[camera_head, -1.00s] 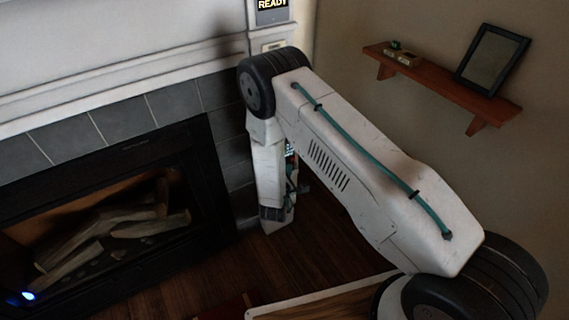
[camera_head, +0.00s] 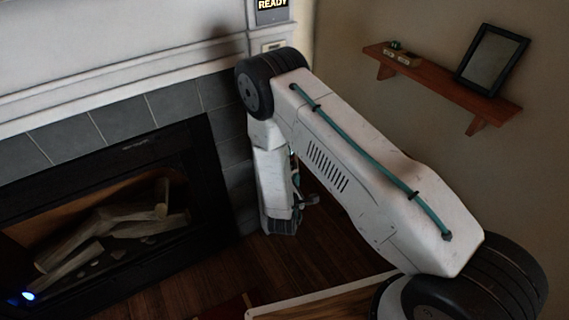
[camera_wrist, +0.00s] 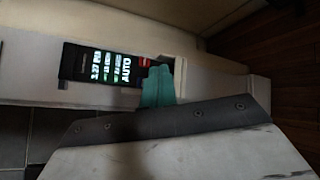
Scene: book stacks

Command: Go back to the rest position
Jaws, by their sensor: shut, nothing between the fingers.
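My arm reaches up from the lower right in the head view and bends at a dark joint. Its white forearm hangs down beside the fireplace. In the wrist view my gripper (camera_wrist: 159,72) shows as teal fingers close together, shut and empty. Its tips overlap, in the picture, a pale surface with a dark display panel (camera_wrist: 98,76) reading "AUTO". I cannot tell whether they touch it.
The fireplace (camera_head: 120,215) with logs fills the left. A wooden shelf (camera_head: 445,85) with a black picture frame (camera_head: 491,60) is on the right wall. A "READY" display (camera_head: 271,6) is at the top. A wooden-topped surface (camera_head: 310,299) lies below my arm.

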